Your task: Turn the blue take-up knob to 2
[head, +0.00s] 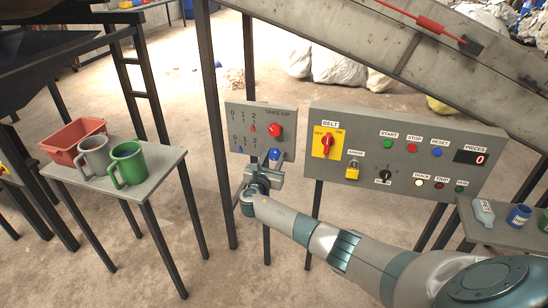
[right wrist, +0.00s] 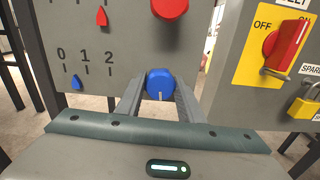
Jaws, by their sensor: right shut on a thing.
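The blue take-up knob (head: 275,154) is at the lower right of the small grey TAKE-UP panel (head: 238,112). In the right wrist view the blue knob (right wrist: 160,82) sits between the two fingers, with a pale mark at its bottom. My right gripper (head: 268,166) is shut on it. The blue pointer (right wrist: 77,83) on the lower 0-1-2 scale stands between 0 and 1. My left gripper is not in view.
A red knob (head: 275,130) is just above the blue one, with a red pointer (right wrist: 101,16) on the upper scale. Right of it is the BELT panel (head: 430,145) with a red switch (head: 327,141) and padlock (head: 352,170). A side table holds a red bin (head: 75,143) and mugs.

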